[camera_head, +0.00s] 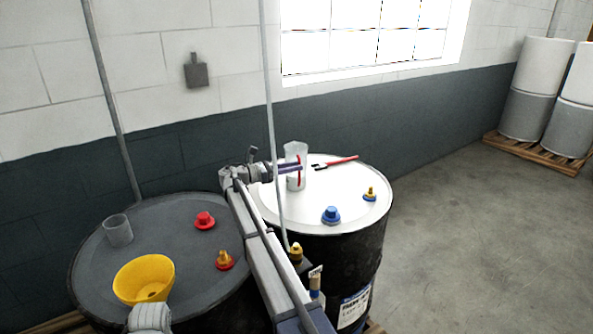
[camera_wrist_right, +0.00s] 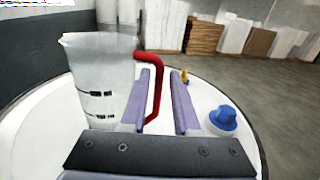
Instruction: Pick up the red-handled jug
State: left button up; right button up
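The red-handled jug (camera_head: 291,152) is clear with dark markings and stands upright on the white-topped drum (camera_head: 262,200). In the right wrist view the jug (camera_wrist_right: 95,85) is at the left, with its red handle (camera_wrist_right: 157,88) facing the gripper. My right gripper (camera_head: 297,168) reaches in from the left side of the drum at handle height. In the right wrist view its purple fingers (camera_wrist_right: 166,98) are apart, and the handle's upright part shows between them, close to the left finger. I cannot tell whether they touch.
A blue cap (camera_head: 331,214), a yellow-topped fitting (camera_head: 370,194) and a red-handled tool (camera_head: 337,162) lie on the same drum. The darker drum (camera_head: 165,230) at left holds a yellow funnel (camera_head: 136,275), a clear cup (camera_head: 118,231) and a red cap (camera_head: 204,220).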

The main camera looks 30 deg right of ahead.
jog(key=shift+s+d+f, duration=0.1)
jog(key=shift+s+d, duration=0.15)
jog(key=shift+d, duration=1.15)
jog(key=shift+s+d, duration=0.2)
jog(key=shift+d, duration=1.2)
grip_shut()
